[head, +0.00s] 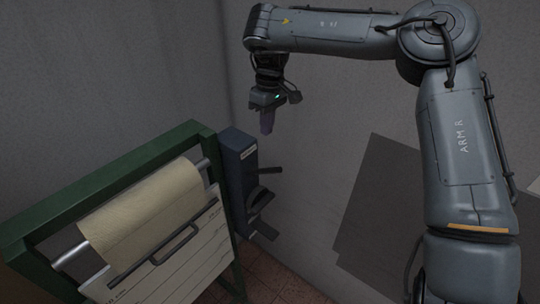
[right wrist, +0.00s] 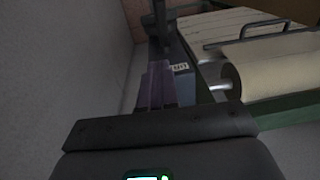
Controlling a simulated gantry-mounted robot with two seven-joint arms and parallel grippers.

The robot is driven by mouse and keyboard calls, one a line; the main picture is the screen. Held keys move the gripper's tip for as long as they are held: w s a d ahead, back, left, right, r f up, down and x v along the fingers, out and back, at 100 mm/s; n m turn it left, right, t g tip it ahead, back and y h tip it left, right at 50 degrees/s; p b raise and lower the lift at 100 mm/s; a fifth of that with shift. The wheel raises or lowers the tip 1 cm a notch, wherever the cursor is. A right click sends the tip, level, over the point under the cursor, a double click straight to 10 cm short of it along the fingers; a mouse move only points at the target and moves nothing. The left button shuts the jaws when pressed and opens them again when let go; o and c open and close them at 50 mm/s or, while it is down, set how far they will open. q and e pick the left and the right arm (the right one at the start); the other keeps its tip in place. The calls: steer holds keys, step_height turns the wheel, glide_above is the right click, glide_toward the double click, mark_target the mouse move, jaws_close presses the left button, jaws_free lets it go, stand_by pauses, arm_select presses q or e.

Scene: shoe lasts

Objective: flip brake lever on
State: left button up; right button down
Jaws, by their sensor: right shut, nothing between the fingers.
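A dark blue box (head: 238,170) with a small white label stands at the right side of the green frame. My right gripper (head: 267,126) hangs above and a little right of the box, pointing down, apart from the lever. Its purple fingers are shut and empty. In the right wrist view, the fingers (right wrist: 157,86) show beside the box (right wrist: 184,88) and its label. My left gripper is not in view.
Grey walls stand close behind the box. Reddish tiled floor (head: 275,285) shows below.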

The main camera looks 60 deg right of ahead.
steer(key=p, duration=0.2)
glide_toward(266, 171)
steer(key=w+d+f, duration=0.2)
steer(key=shift+s+a+f+p, duration=0.35)
steer(key=shift+s+a+f, duration=0.1)
steer(key=shift+s+f, duration=0.3)
steer(key=shift+s+a+f, duration=0.15)
steer(key=shift+s+f, duration=0.25)
steer(key=shift+f, duration=0.3)
